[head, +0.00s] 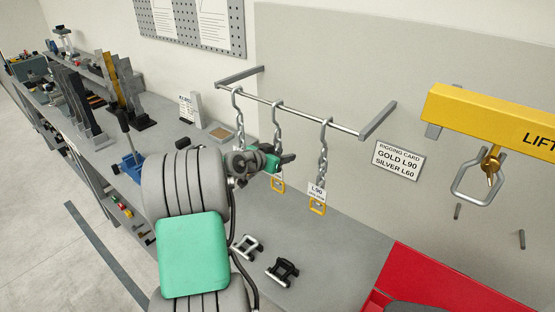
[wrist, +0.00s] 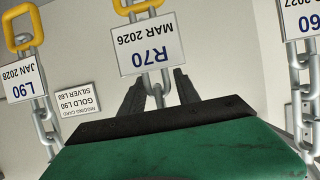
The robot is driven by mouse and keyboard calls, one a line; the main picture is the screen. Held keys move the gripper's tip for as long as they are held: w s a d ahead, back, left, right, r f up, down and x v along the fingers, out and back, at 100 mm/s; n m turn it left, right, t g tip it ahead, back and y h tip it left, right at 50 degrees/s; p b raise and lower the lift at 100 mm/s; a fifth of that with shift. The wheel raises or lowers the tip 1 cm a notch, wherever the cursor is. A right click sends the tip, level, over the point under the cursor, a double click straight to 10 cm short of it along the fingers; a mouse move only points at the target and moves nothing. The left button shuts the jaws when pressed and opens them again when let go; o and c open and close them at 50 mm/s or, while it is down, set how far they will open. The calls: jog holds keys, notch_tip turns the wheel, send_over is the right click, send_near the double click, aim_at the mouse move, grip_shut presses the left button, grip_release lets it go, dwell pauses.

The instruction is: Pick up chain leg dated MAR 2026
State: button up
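The chain leg tagged R70 MAR 2026 (wrist: 148,45) is centred in the upside-down wrist view, with its yellow end link at the picture's top. In the head view it is the middle chain (head: 277,120) on the rail, partly hidden by my gripper (head: 284,159). In the wrist view, the dark fingers of my gripper (wrist: 160,84) stand apart on either side of its silver links. A small gap seems to show beside the links, and the chain hangs from the rail.
The L90 JAN 2028 chain (wrist: 22,75) hangs to one side, and a chain tagged 60, 2027 (wrist: 303,70) to the other. The rail (head: 310,112) runs above. A rigging card (head: 398,160) is on the wall. A yellow lifting beam (head: 490,115) and red tray (head: 430,280) are at right.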

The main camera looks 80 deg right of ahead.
grip_shut()
dwell(1.0)
jog(key=shift+r, duration=0.2)
